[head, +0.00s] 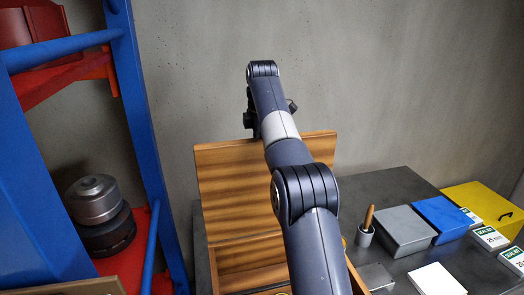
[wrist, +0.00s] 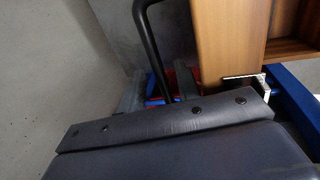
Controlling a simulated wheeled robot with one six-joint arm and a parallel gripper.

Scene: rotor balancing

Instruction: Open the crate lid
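The wooden crate (head: 213,268) stands on the dark table, partly covered by my arm. Its striped wooden lid (head: 228,185) is raised and stands roughly upright at the back, with the crate's inside showing below it. My gripper (head: 252,118) is at the far end of my arm, just above and behind the lid's top edge, mostly hidden by the arm. In the wrist view, a wooden panel (wrist: 228,35), seemingly the lid, is close beyond the dark gripper body. Whether the gripper touches it, and the state of its fingers, I cannot tell.
A blue frame (head: 140,120) with red shelves holds round metal parts (head: 93,200) at left. To the right on the table are a cup with a wooden-handled tool (head: 366,232), a grey box (head: 402,230), a blue box (head: 440,215) and a yellow box (head: 482,205). A grey wall is behind.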

